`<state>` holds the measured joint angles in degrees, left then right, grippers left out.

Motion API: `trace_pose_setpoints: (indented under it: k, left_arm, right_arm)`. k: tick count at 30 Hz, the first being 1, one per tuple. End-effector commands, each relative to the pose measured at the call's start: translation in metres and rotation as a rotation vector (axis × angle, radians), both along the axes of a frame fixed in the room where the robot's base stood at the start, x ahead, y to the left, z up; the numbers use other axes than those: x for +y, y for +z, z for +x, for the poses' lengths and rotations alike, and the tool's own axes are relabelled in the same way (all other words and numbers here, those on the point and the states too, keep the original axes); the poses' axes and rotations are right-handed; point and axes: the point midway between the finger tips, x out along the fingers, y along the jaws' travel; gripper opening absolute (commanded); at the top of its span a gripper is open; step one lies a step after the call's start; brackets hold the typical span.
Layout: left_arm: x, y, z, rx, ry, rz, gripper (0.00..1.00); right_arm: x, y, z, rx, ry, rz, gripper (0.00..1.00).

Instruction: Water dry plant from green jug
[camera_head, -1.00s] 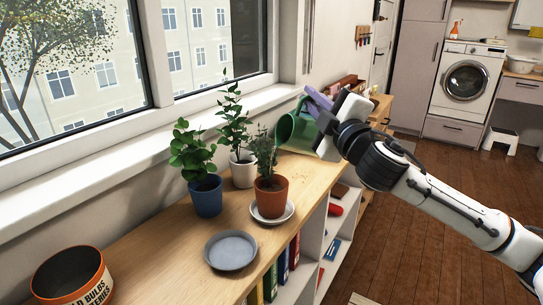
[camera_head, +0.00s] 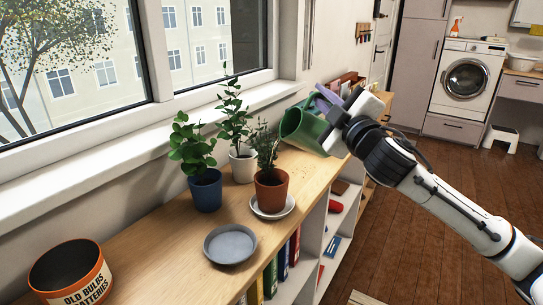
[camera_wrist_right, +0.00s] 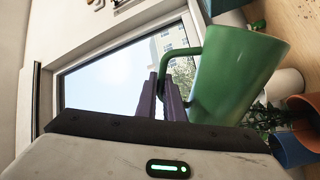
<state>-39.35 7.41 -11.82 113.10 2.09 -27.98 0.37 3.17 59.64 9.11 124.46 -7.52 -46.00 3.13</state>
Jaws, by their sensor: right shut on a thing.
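The green jug (camera_head: 306,131) is held in the air, tilted, above the far part of the wooden shelf top. My right gripper (camera_head: 324,103) is shut on its handle; the purple fingers (camera_wrist_right: 167,98) close on the handle in the right wrist view, beside the jug's body (camera_wrist_right: 236,75). A plant with thin greyish-green foliage (camera_head: 266,148) stands in a terracotta pot (camera_head: 271,190) on a white saucer (camera_head: 285,211), nearer than the jug. I cannot tell whether its soil is dry. No water shows coming from the jug. My left gripper is out of view.
A leafy plant in a blue pot (camera_head: 206,192) and a taller one in a white pot (camera_head: 243,167) stand close beside the terracotta pot. A grey dish (camera_head: 230,246) and an old-bulbs tin (camera_head: 72,272) are nearer. The window sill (camera_head: 120,155) borders the shelf top.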

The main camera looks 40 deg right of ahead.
Motion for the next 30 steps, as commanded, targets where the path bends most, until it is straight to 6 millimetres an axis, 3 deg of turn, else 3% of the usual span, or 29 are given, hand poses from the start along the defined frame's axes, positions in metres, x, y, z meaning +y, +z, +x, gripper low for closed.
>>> trace_pose_setpoints:
  k: [1, 4, 12, 30]
  left_arm:
    - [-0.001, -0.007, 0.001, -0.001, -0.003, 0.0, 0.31]
    - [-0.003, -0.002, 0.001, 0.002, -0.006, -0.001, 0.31]
    - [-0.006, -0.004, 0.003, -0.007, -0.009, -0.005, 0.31]
    - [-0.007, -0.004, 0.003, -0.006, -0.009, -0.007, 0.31]
  right_arm:
    - [-0.008, -0.015, -0.002, -0.014, -0.005, 0.069, 0.0]
    - [-0.008, -0.011, -0.003, -0.02, -0.003, 0.09, 0.0]
    - [-0.018, -0.029, -0.005, -0.048, -0.008, 0.234, 0.0]
    - [-0.02, -0.031, -0.005, -0.054, -0.009, 0.261, 0.0]
